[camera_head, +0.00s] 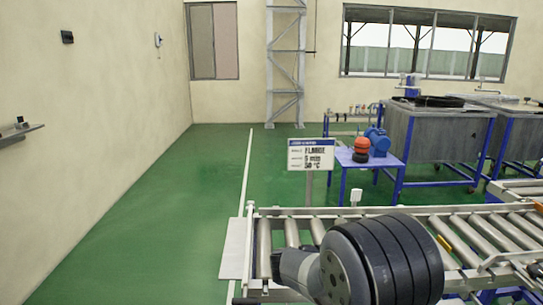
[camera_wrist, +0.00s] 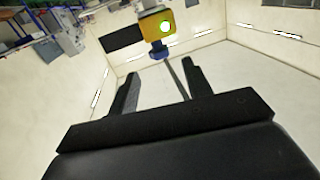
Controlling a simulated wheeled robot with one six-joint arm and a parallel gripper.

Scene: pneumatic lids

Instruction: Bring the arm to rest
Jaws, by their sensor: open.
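My gripper (camera_wrist: 158,75) shows in the wrist view with its two dark fingers spread apart and nothing between them. Beyond the fingers a pale wall or ceiling and a yellow box (camera_wrist: 156,27) with a bright round light appear. The room looks tilted or upside down in that view. In the head view my dark ringed arm joint shows at the bottom, in front of the roller conveyor (camera_head: 320,213). The gripper's fingers are not seen in the head view.
A sign (camera_head: 311,155) on a post stands behind the conveyor. A blue table (camera_head: 366,159) holds a blue motor (camera_head: 378,141) and orange-black round parts (camera_head: 361,150). Grey tanks (camera_head: 432,140) on blue frames stand at the right. The green floor (camera_head: 170,220) at the left is clear.

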